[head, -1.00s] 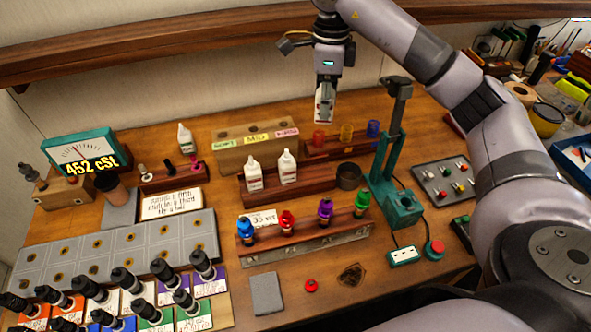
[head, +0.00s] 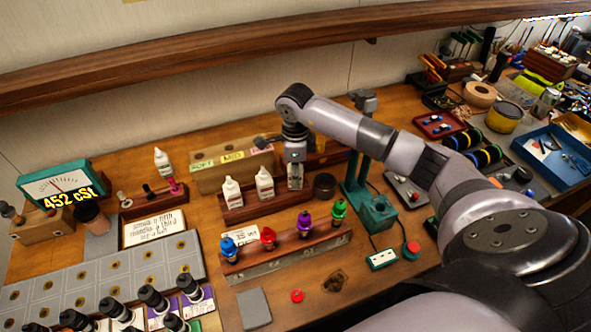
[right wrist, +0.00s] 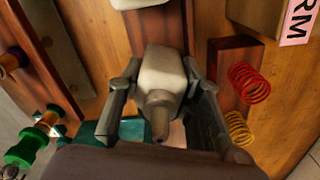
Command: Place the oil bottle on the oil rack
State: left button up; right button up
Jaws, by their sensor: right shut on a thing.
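The oil rack (head: 240,212) is a dark red-brown wooden stand in the middle of the bench. Two white oil bottles (head: 231,193) (head: 265,184) stand upright in its left and middle parts. My right gripper (head: 296,172) points down over the rack's right end and is shut on a third white oil bottle (right wrist: 163,78). In the right wrist view the fingers are on both sides of this bottle, nozzle toward the camera. The bottle's base is hidden, so I cannot tell whether it touches the rack. My left gripper is not in view.
A dark round cup (head: 325,185) stands just right of the rack, and a green press (head: 372,210) beyond it. A wooden spring block (head: 225,172) is behind. A rack of colored-cap shocks (head: 285,250) lies in front. Another white bottle (head: 162,163) stands back left.

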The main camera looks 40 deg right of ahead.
jog(key=shift+f, duration=0.1)
jog(key=shift+f+b, duration=0.35)
jog(key=shift+b, duration=0.1)
jog(key=o, duration=0.9)
jog(key=shift+s, duration=0.2)
jog(key=shift+o, duration=1.4)
jog(key=shift+w, duration=0.1)
